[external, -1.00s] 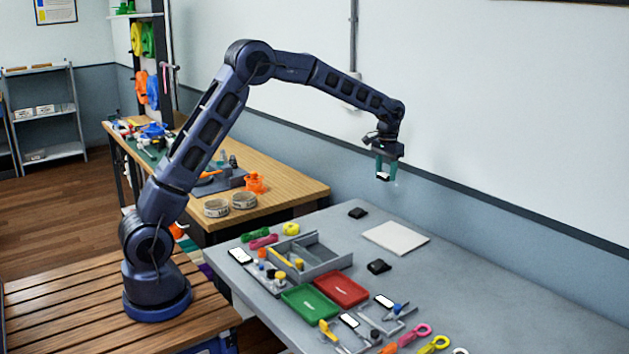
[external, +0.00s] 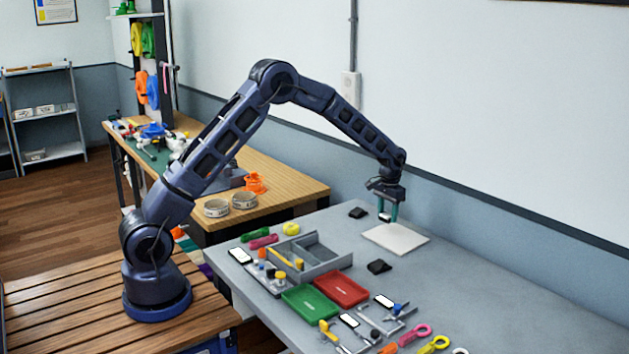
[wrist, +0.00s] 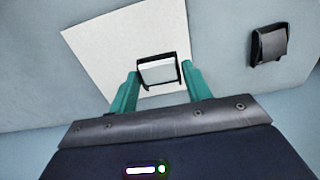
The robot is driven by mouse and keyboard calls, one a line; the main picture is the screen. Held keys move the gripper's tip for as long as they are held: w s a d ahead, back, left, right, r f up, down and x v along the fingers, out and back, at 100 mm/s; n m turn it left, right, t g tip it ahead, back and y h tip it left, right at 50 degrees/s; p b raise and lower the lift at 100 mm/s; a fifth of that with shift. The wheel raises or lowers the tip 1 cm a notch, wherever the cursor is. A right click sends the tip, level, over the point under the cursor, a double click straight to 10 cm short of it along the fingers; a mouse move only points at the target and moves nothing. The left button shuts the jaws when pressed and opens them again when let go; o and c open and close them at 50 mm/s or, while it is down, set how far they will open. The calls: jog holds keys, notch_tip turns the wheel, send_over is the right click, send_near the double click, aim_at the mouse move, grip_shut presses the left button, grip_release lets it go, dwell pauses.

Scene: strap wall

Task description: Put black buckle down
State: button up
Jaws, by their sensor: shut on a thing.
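My gripper (external: 388,211) has teal fingers and points down over the white square pad (external: 400,241). It is shut on a black buckle (wrist: 157,71), which looks like a black frame with a pale middle. In the wrist view the held buckle sits between the fingertips, against the white pad (wrist: 110,50). It appears a little above the pad; whether it touches cannot be told. A second black buckle (external: 358,212) lies on the grey table left of the pad, and a third (external: 379,266) lies in front of it. The wrist view shows one loose black buckle (wrist: 268,44) at right.
A grey divided tray (external: 322,262), a red tray (external: 341,288) and a green tray (external: 310,304) stand left of and in front of the pad. Coloured straps and small parts lie at the front. The wall is close behind; the grey table (external: 520,310) is clear to the right.

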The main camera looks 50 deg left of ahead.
aim_at(386, 232)
jog(key=shift+f, duration=2.25)
jog(key=shift+f, duration=0.15)
jog(key=o, duration=1)
jog(key=shift+c, duration=0.2)
